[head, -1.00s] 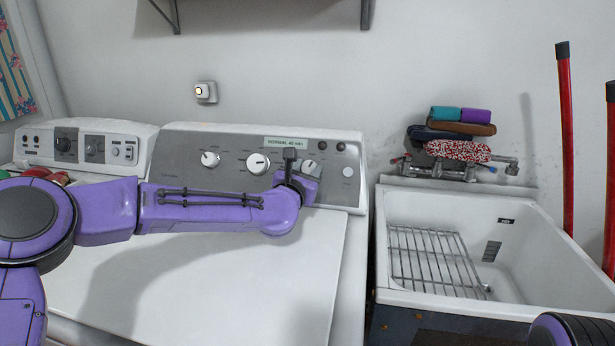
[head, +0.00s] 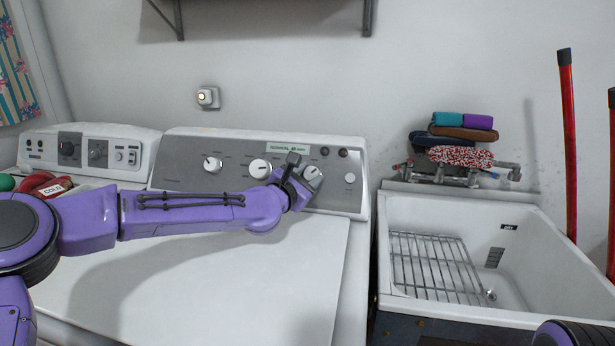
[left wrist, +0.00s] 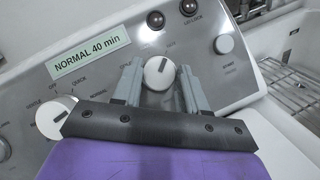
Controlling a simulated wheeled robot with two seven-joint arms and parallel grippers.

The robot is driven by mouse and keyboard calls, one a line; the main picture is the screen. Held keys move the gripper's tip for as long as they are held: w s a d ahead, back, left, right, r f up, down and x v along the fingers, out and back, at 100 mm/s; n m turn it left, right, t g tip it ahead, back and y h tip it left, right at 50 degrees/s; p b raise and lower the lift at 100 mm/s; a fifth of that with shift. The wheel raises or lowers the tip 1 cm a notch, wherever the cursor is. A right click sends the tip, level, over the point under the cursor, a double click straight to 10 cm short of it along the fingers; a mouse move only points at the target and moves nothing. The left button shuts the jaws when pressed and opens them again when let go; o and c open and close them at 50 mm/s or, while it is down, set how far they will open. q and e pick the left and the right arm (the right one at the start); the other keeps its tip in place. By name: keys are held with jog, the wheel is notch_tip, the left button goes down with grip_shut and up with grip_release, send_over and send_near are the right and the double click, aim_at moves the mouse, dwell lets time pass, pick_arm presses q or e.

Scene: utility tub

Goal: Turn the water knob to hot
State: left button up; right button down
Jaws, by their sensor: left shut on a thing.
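The water knob (head: 312,173) is the rightmost of the large white dials on the washer's grey control panel (head: 338,195). It shows between the fingers in the left wrist view (left wrist: 158,74), its dark pointer mark aimed up and slightly right. Small printing around it is too blurred to read surely. My left gripper (left wrist: 160,82) is shut on this knob, one grey finger on each side. In the head view, my left gripper (head: 306,181) reaches the panel from the left and partly covers the knob. My right gripper is out of view.
Other dials (head: 260,169) sit left of the knob, and a round button (head: 350,178) sits to its right. A label (left wrist: 87,54) reads "NORMAL 40 min". The white utility tub (head: 400,208) with a wire rack (head: 437,268) stands right of the washer.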

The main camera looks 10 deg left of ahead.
pick_arm(q)
jog(key=o, duration=1.1)
jog(key=shift+c, duration=0.2)
jog(key=b+v, duration=0.1)
jog(key=v, duration=0.9)
jog(key=shift+s, duration=0.3)
